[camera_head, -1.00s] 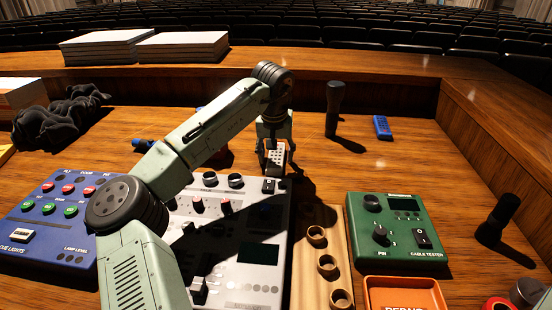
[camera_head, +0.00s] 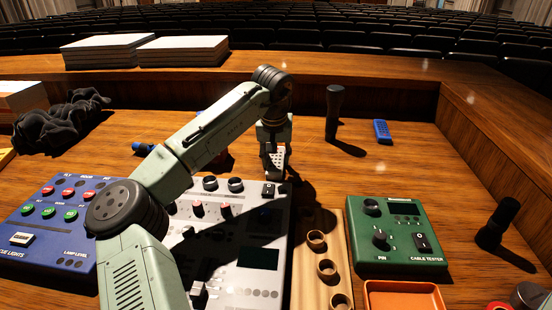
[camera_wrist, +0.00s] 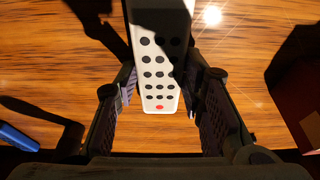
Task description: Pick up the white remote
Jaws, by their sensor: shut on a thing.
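The white remote (camera_head: 278,160), with dark buttons and one red button, is at the end of my arm, just behind the back edge of the grey mixer. In the wrist view the remote (camera_wrist: 159,88) runs lengthwise between the two fingers of my gripper (camera_wrist: 160,80), its red-button end towards the camera. My gripper (camera_head: 275,148) is shut on the remote's sides. A shadow covers part of its far end. I cannot tell how high it is above the desk.
The grey mixer (camera_head: 258,230) stands in front of the remote. A green cable tester (camera_head: 400,235) and a wooden holder with round holes (camera_head: 310,285) are to its right.

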